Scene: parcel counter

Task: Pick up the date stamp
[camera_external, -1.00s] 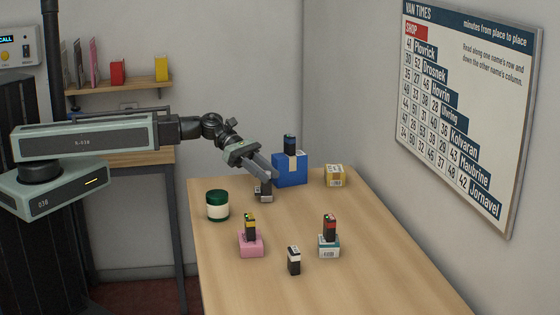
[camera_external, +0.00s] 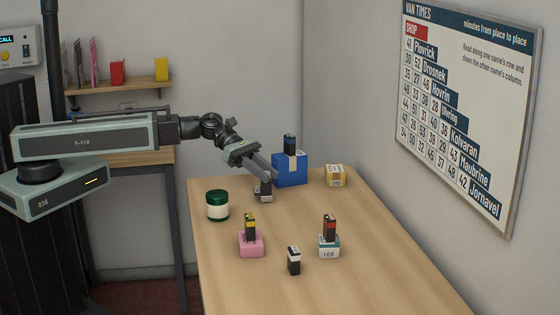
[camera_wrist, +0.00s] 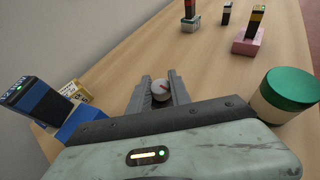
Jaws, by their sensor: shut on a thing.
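My gripper (camera_external: 266,182) reaches down at the far left part of the counter, and its fingers also show in the wrist view (camera_wrist: 160,94). In the external view the stamp (camera_external: 265,196) is a small dark and grey shape, partly hidden by the fingers. It looks to be still at the counter top.
A green-lidded jar (camera_external: 217,205) stands left of my gripper. Nearer stand a pink box (camera_external: 251,246), a teal-white box (camera_external: 329,247) and a black-white block (camera_external: 294,262).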

